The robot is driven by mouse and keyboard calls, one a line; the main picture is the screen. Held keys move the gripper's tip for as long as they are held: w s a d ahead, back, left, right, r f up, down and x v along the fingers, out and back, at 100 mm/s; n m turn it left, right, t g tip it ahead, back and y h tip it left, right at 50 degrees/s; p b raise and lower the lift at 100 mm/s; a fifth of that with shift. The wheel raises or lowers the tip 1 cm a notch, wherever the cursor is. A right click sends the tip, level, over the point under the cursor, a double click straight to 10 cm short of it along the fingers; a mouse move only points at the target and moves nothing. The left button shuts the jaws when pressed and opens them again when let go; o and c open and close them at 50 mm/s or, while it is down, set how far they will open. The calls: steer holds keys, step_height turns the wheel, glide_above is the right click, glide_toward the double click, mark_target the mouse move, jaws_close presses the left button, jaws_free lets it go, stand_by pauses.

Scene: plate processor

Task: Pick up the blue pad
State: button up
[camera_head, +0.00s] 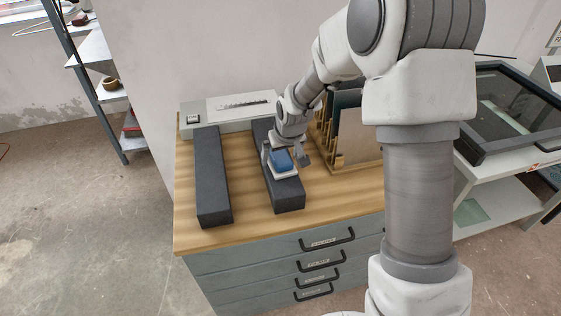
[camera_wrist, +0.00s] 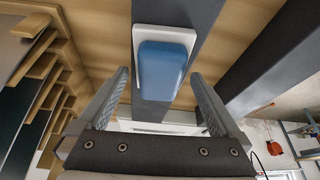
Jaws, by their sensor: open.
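The blue pad (camera_head: 281,159) sits on a white base on top of the right-hand dark bar on the wooden worktop. In the wrist view the blue pad (camera_wrist: 161,68) and its white rim (camera_wrist: 165,34) show at the upper middle, over the dark bar (camera_wrist: 198,12). My gripper (camera_head: 285,157) is at the pad in the head view, with a finger on either side of it. In the wrist view my gripper (camera_wrist: 158,92) is open, its fingers apart and below the pad in the picture. I see no contact between fingers and pad.
Another long dark bar (camera_head: 211,176) lies to the left on the worktop (camera_head: 245,222). A wooden rack (camera_head: 324,142) with upright plates stands close on the right. A grey-white box (camera_head: 230,112) runs along the back. Bare wood lies between the two bars.

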mark_target(280, 155)
steer(key=shift+w+f, duration=0.2)
steer(key=shift+f, duration=0.2)
steer(key=c, duration=1.2)
steer(key=shift+r, duration=0.1)
steer(key=shift+c, duration=0.2)
step_height(280, 155, up, 10)
steer(key=shift+f+p, duration=0.1)
steer(key=shift+p, duration=0.5)
